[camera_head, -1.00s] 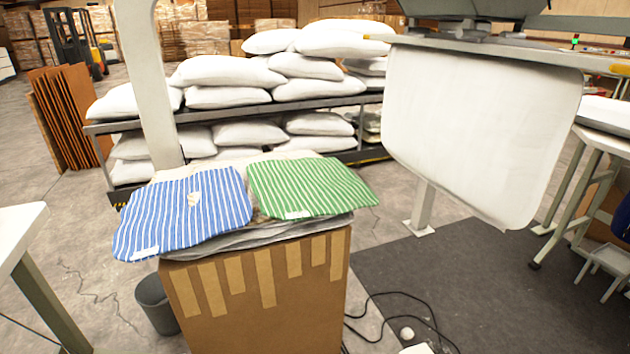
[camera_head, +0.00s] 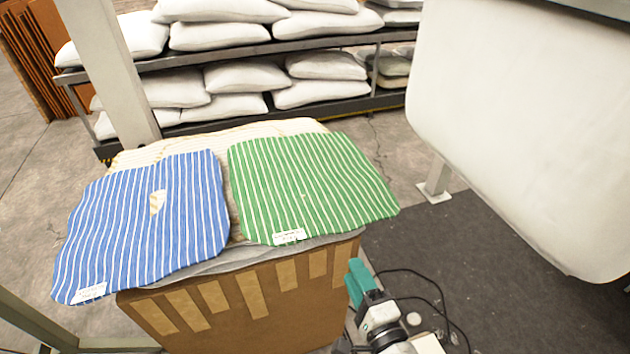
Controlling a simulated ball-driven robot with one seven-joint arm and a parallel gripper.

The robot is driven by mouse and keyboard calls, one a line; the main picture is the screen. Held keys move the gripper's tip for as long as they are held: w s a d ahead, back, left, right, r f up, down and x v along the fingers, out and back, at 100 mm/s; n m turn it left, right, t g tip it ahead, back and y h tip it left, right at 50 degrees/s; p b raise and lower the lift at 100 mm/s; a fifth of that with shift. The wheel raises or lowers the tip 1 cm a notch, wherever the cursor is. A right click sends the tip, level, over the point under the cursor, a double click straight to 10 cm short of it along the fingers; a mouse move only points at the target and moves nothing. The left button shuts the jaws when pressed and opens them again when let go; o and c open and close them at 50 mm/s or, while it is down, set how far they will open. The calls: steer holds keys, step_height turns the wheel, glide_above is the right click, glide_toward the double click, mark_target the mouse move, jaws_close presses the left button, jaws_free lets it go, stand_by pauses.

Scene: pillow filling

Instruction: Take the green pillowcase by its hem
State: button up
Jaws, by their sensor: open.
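The green-and-white striped pillowcase (camera_head: 310,185) lies flat on the pile on top of a cardboard box (camera_head: 230,315). A white label (camera_head: 290,237) shows at its near edge, by the box's front rim. The blue-and-white striped pillowcase (camera_head: 140,235) lies to its left, with a pale patch and a label at its near left corner. My gripper (camera_head: 360,283), with teal and dark parts, is at the bottom, right of the box and below the green pillowcase's near right edge. It is open, apart from the pillowcase; its fingers are small and partly hidden.
Cream fabric (camera_head: 270,129) lies behind the pillowcases. A rack (camera_head: 225,112) of white pillows stands behind. A large white hanging panel (camera_head: 530,130) fills the upper right. A pale post (camera_head: 105,70) stands at back left.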

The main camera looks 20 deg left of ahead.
mark_target(333, 230)
steer(key=shift+p+x, duration=0.5)
steer(key=shift+x, duration=5.85)
steer(key=shift+c, duration=0.3)
jaws_close()
steer(key=shift+r, duration=0.1)
steer(key=shift+r+p, duration=2.45)
steer(key=shift+p, duration=0.05)
